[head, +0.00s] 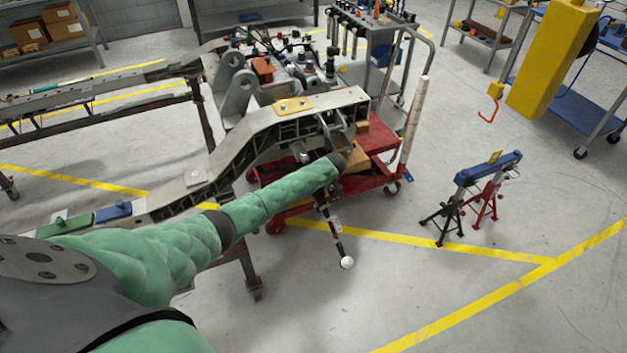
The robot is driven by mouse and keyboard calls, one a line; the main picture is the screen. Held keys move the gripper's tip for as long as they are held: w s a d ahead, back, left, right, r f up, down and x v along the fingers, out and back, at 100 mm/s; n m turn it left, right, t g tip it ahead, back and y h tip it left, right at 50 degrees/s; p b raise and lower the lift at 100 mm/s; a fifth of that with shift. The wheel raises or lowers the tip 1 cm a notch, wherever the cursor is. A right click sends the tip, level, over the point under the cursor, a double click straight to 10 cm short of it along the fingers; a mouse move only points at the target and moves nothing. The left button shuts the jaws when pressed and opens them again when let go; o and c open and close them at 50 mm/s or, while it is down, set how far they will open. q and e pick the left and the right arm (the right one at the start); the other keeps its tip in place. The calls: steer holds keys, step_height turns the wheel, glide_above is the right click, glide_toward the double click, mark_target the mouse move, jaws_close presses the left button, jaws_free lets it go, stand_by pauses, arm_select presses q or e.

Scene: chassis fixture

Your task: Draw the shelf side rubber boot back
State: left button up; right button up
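My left arm, in a green sleeve, reaches from the lower left to the near side of the grey chassis frame (240,142). Its dark end, at my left gripper (341,160), is beside the frame's right end; the fingers cannot be made out. Just below it a thin rod (336,222) with black, white and red parts slants down to a white ball (347,262). I cannot pick out the shelf side rubber boot with certainty; the black parts are too small to tell. My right gripper is not in view.
A red cart (375,140) stands under the frame's right end, with a tool trolley (375,25) behind. A blue-topped stand (487,167) is at right. A yellow hoist body (553,60) hangs at upper right. Shelving (50,50) stands at upper left. The lower right floor is clear.

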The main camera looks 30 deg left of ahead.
mark_target(323, 190)
arm_select(q)
steer(key=shift+d+f, duration=0.1)
steer(key=o, duration=1.4)
steer(key=shift+s, duration=0.1)
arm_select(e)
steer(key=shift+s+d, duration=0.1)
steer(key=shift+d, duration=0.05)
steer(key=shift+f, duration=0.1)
arm_select(q)
steer(key=shift+d+r, duration=0.15)
steer(key=shift+r, duration=0.15)
steer(key=b+v, duration=0.2)
steer(key=v, duration=0.3)
steer(key=shift+d+r, duration=0.2)
steer(key=shift+r, duration=0.2)
steer(key=shift+s+d+r, duration=0.1)
steer(key=shift+d+r, duration=0.1)
steer(key=shift+r, duration=0.4)
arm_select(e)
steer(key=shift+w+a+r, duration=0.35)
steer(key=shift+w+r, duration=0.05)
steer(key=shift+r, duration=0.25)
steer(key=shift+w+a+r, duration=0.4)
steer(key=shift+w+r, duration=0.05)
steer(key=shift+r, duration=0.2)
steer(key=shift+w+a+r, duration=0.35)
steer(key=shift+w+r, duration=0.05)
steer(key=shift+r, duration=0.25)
